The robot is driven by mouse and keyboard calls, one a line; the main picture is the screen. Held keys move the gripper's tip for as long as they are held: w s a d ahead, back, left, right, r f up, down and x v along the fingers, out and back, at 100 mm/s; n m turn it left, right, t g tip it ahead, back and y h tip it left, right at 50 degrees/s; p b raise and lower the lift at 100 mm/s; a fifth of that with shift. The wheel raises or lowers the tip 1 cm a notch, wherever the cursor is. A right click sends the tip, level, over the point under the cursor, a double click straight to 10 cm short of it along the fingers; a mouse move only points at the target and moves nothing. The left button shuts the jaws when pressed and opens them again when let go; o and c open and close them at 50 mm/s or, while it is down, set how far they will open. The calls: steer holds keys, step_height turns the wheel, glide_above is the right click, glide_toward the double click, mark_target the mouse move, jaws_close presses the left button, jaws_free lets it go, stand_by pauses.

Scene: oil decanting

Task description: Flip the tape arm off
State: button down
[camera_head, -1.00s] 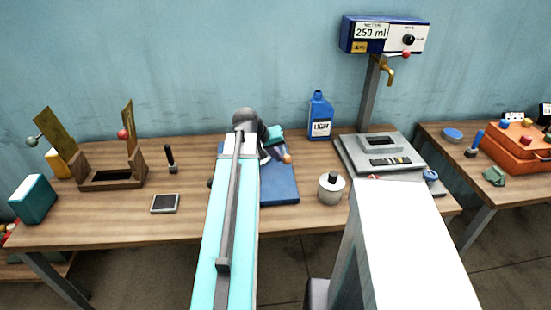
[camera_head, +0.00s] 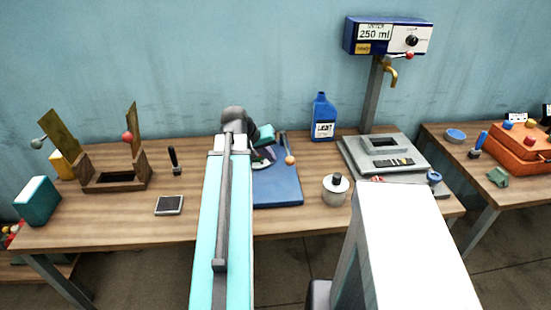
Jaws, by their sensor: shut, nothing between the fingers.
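A thin dark rod with an orange ball at its near end (camera_head: 290,160) shows over the back of the blue mat (camera_head: 278,190); I take it to be the tape arm, though I cannot be sure. The ball end points toward me. My gripper (camera_head: 263,156) is small and partly hidden by my arm, just left of the rod, with a visible gap between them. Its fingers look shut and empty. What the rod is fixed to is hidden.
A steel pot (camera_head: 335,190) stands right of the mat. A blue bottle (camera_head: 323,118) and the scale (camera_head: 385,155) under the dispenser (camera_head: 388,36) stand farther back. A wooden stand (camera_head: 115,175) and a flat dark-topped device (camera_head: 169,205) are at left.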

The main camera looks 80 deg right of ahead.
steer(key=b+v, duration=0.1)
steer(key=v, duration=0.7)
steer(key=shift+a, duration=0.25)
steer(key=shift+s+r, duration=0.1)
stand_by(0.4)
